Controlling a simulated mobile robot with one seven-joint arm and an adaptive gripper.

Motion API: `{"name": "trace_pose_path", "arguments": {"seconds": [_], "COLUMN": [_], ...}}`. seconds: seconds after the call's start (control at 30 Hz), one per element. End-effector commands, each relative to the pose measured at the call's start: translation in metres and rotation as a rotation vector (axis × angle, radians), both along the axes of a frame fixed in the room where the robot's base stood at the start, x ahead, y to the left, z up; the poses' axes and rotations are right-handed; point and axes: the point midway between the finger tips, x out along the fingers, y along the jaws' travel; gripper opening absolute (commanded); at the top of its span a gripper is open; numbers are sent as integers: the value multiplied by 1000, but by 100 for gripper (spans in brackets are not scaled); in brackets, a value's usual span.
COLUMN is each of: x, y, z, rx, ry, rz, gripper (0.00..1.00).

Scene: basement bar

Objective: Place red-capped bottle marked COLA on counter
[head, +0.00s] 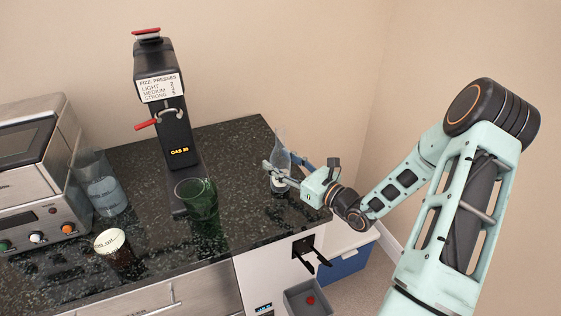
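A clear bottle (281,148) with a pale label (279,184) is upright at the right end of the dark speckled counter (240,150). No red cap shows on its top, and its label is too small to read. My gripper (279,167) reaches in from the right with its fingers around the bottle's middle. I cannot tell whether they press on it or stand slightly apart. The bottle's base appears at the counter surface, but contact is unclear. The fingers hide part of its body.
A black fizz dispenser (163,110), green cup (197,200), dark cup with a pale top (118,252), clear jug (103,188) and metal machine (40,185) occupy the counter. Below its right end are a grey bin (306,290) holding a red round piece and a blue-and-white box (345,262).

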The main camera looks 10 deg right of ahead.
Motion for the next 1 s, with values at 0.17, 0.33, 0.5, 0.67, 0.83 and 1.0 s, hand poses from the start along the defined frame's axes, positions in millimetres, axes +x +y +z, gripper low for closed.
{"name": "trace_pose_path", "arguments": {"seconds": [0.17,0.33,0.5,0.67,0.83,1.0], "x": [0,0,-8,-35,-65,-88], "y": [0,0,-7,-25,-46,-60], "z": [0,1,3,2,3,3], "rx": [0,0,-2,-3,-1,-1], "ry": [0,0,0,1,0,-1], "rz": [0,0,-2,-5,-4,-3], "gripper": [59,59,59,59,59,59]}}
